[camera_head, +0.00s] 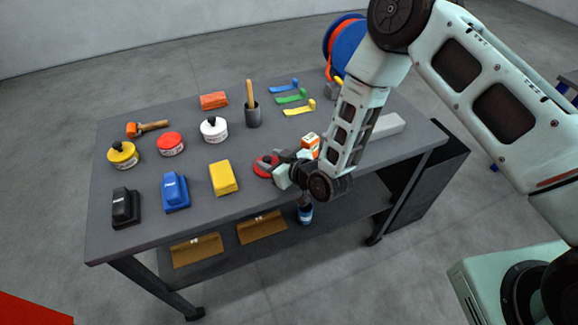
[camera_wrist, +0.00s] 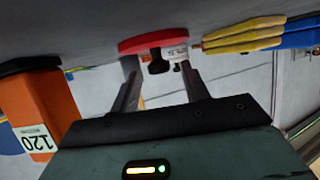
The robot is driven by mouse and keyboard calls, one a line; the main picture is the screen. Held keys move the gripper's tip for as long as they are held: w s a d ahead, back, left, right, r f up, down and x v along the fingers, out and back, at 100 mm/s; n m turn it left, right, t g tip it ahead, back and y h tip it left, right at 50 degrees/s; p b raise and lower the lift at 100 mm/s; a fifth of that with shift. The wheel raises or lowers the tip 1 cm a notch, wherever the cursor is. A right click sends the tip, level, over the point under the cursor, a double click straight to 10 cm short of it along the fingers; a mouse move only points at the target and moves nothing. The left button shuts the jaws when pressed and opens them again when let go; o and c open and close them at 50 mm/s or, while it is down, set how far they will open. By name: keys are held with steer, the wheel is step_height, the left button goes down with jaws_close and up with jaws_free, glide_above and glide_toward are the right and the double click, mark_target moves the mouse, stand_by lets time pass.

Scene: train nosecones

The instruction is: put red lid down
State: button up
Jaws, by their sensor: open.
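The red lid (camera_head: 264,168) lies flat on the grey table near its front edge, partly hidden by my gripper in the head view. In the wrist view, which is upside down, the red lid (camera_wrist: 150,41) rests on the tabletop with its dark knob (camera_wrist: 158,63) pointing away from the table. My gripper (camera_head: 277,163) is beside the lid in the head view. In the wrist view my gripper's fingers (camera_wrist: 160,78) are spread, with the knob between their tips and a gap visible on each side.
An orange box (camera_head: 309,143) stands close to my gripper and shows in the wrist view (camera_wrist: 38,105). A white tin (camera_head: 214,130) stands behind. Bare table lies between them.

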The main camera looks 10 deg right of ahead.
steer(key=b+v, duration=0.2)
steer(key=v, duration=0.7)
steer(key=shift+s+d+r, duration=0.15)
steer(key=shift+s, duration=0.1)
steer(key=shift+r, duration=0.4)
steer(key=s+d+r+g+h, duration=0.3)
steer(key=s+r+g+h, duration=0.1)
steer(key=s+r, duration=0.5)
steer(key=s+d+r+g+h, duration=0.4)
steer(key=s+r, duration=0.5)
steer(key=s, duration=0.5)
steer(key=g, duration=0.2)
steer(key=shift+s+r+g, duration=0.25)
steer(key=shift+r+g, duration=0.05)
steer(key=shift+f+b, duration=0.9)
steer(key=shift+b, duration=0.15)
